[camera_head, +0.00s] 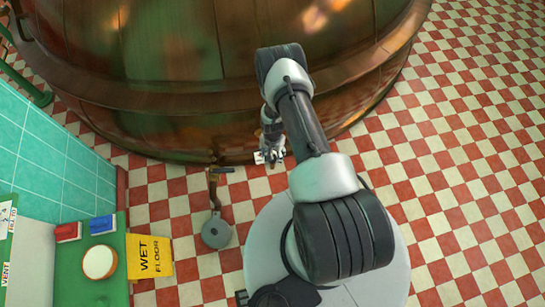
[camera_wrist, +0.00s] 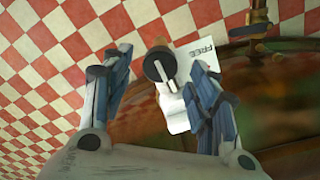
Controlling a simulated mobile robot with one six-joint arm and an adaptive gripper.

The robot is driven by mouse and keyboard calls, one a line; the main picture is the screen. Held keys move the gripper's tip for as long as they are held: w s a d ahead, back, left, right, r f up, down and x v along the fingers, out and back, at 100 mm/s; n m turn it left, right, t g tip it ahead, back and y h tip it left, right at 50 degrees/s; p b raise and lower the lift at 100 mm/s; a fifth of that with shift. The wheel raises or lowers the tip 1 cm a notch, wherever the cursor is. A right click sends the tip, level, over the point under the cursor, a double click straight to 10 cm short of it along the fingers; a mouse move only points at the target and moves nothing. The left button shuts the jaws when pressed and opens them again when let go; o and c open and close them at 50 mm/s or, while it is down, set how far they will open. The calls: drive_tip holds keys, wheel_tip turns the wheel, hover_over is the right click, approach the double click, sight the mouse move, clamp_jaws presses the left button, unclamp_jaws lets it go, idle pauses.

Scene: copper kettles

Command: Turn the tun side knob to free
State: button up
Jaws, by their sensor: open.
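The tun side knob (camera_wrist: 158,64) is a dark round knob with a light grey pointer bar in the wrist view. The bar points towards the bottom of the picture, slightly right. The knob sits on a white plate (camera_wrist: 178,118), with the word FREE on a label (camera_wrist: 206,54) to its right. My gripper (camera_wrist: 161,58) is open, one finger on each side of the knob, with visible gaps; I cannot tell its exact depth. In the head view my gripper (camera_head: 272,152) is low beside the copper tun (camera_head: 165,95); the white label (camera_head: 258,157) peeks out and the knob is hidden.
A yellow wet-floor sign (camera_head: 150,257) and a green table (camera_head: 100,290) stand at lower left. The checked floor (camera_head: 470,150) at right is clear.

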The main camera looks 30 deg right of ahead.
drive_tip(key=shift+f, duration=1)
drive_tip(key=c, duration=1.1)
